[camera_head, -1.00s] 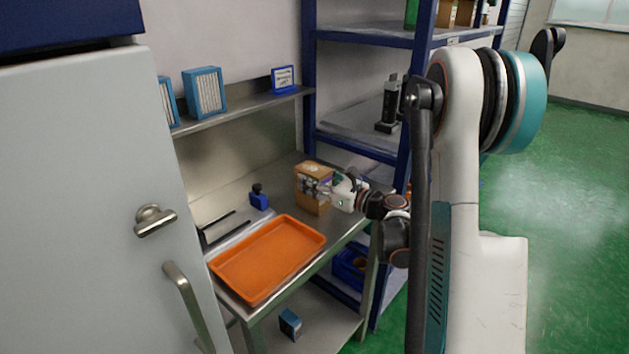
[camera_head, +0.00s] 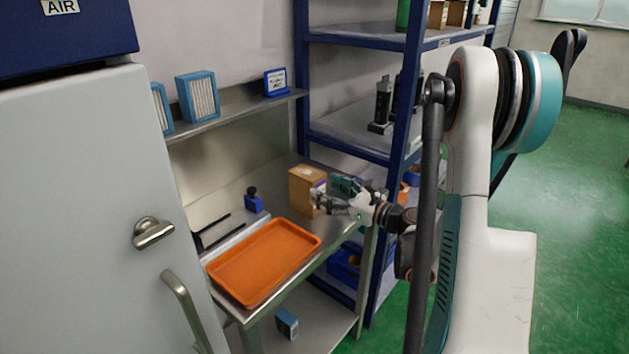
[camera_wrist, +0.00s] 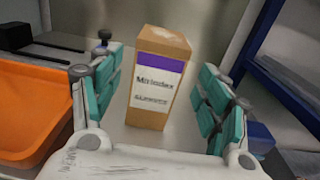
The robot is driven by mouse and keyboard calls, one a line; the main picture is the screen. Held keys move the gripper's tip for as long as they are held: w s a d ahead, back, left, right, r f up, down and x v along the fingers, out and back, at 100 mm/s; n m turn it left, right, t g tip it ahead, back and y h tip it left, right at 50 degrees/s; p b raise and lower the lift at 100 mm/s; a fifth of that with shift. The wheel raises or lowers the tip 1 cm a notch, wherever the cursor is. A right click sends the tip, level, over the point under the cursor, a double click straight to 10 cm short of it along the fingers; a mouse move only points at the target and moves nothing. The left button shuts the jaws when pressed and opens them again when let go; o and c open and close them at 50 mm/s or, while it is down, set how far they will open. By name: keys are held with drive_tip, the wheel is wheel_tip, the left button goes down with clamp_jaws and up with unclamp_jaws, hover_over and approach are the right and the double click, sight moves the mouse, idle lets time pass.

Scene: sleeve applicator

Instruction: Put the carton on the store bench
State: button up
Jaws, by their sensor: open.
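The carton (camera_head: 303,190) is a brown box that stands upright on the metal bench (camera_head: 238,192), near its right end. In the wrist view the carton (camera_wrist: 156,82) shows a white label with a purple band, and it stands between and beyond the two teal-padded fingers. My gripper (camera_head: 328,198) is open on the right side of the carton. In the wrist view my gripper (camera_wrist: 160,100) has its fingers apart, with a gap visible on each side of the carton. In the head view the fingers partly cover the carton's right face.
An orange tray (camera_head: 264,262) lies on the bench left of the carton. A small blue object (camera_head: 253,200) stands behind the tray. A blue-framed shelf rack (camera_head: 398,130) rises close on the right. A grey cabinet (camera_head: 80,200) fills the left.

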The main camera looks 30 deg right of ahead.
drive_tip(key=p+v, duration=0.1)
drive_tip(key=v, duration=0.4)
drive_tip(key=shift+w, duration=0.1)
idle(0.9)
